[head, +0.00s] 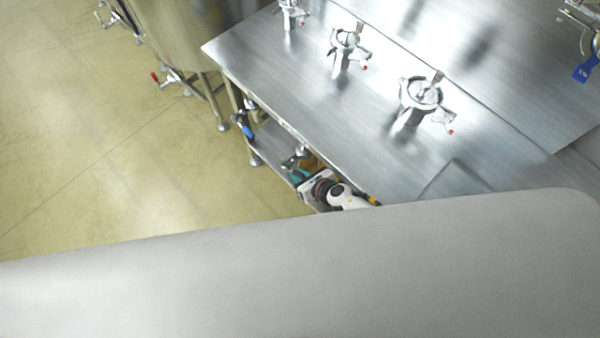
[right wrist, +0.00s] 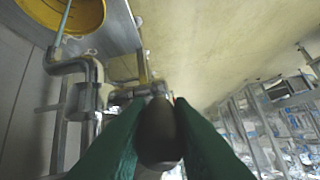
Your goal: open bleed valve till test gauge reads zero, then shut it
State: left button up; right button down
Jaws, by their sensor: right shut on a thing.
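My right gripper (head: 300,175), with teal fingers, is low beside the lower shelf of the steel bench, partly hidden by its own white wrist. In the right wrist view its green fingers (right wrist: 158,108) are shut on a dark rounded handle (right wrist: 158,140). I cannot tell from these frames how far the bleed valve is turned. No readable test gauge dial shows. My left gripper is not in view.
The steel bench top (head: 300,75) carries several handwheel fittings, one nearest at the right (head: 420,95). A tank (head: 175,35) on legs stands at the upper left. A yellow round object (right wrist: 75,12) is near the pipe. A smooth grey surface hides the head view's lower part.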

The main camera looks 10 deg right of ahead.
jog(key=c, duration=1.3)
grip_release()
jog(key=shift+s+d+r, duration=0.15)
jog(key=shift+r, duration=0.05)
jog(key=s+d+r+b, duration=0.1)
jog(key=s+d, duration=0.7)
jog(key=s, duration=0.3)
jog(key=shift+s+r, duration=0.2)
jog(key=shift+d, duration=0.1)
